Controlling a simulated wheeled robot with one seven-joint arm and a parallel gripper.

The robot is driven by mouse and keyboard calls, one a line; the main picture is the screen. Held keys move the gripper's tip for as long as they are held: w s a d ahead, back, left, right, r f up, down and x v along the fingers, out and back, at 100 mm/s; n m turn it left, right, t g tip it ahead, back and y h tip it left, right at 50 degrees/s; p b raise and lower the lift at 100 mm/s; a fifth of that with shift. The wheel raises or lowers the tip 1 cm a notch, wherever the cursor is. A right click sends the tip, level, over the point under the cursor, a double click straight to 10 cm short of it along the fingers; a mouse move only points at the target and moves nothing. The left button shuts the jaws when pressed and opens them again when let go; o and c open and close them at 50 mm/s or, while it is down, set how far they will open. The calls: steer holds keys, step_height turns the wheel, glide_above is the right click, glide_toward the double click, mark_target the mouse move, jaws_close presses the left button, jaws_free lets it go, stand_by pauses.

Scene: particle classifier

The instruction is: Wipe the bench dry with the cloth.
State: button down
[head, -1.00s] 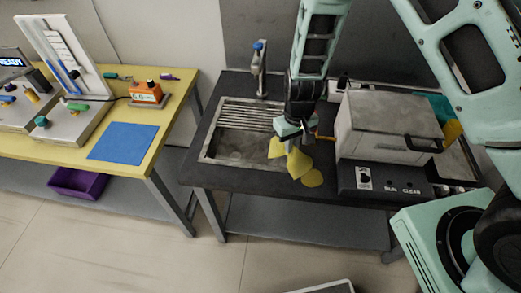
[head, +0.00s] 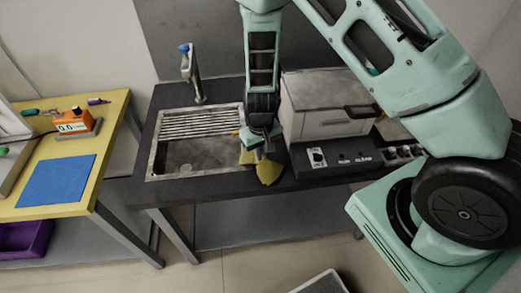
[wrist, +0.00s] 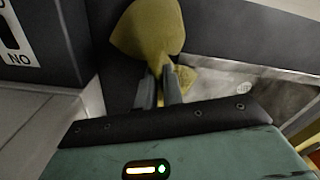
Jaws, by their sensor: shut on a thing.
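The yellow cloth (head: 269,173) hangs from my gripper (head: 258,152) over the dark bench (head: 215,188), near its front edge, between the sink and the grey box. In the wrist view the two fingers (wrist: 158,88) are shut on the cloth (wrist: 148,30), which spreads out beyond the tips, with a smaller fold on the right. I cannot tell whether the cloth touches the bench. No wet patch can be made out; the cloth and gripper hide part of the bench top.
The sink (head: 160,160) with its rack and tap (head: 191,75) is to the left. The grey box (head: 325,127) and a control panel (head: 340,160) stand close on the right. A yellow table (head: 112,125) with a blue mat (head: 57,181) is at far left.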

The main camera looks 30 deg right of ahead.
mark_target(261, 166)
steer(key=shift+f+b, duration=0.4)
steer(key=shift+f, duration=0.55)
steer(key=c, duration=0.6)
jaws_free()
steer(key=shift+r, duration=0.1)
steer(key=shift+f+b, duration=0.75)
steer(key=shift+f, duration=0.3)
steer(key=shift+r, duration=0.15)
steer(key=c, duration=0.3)
jaws_close()
steer(key=shift+r, duration=0.2)
steer(key=shift+r+p, duration=0.15)
steer(key=shift+p, duration=0.4)
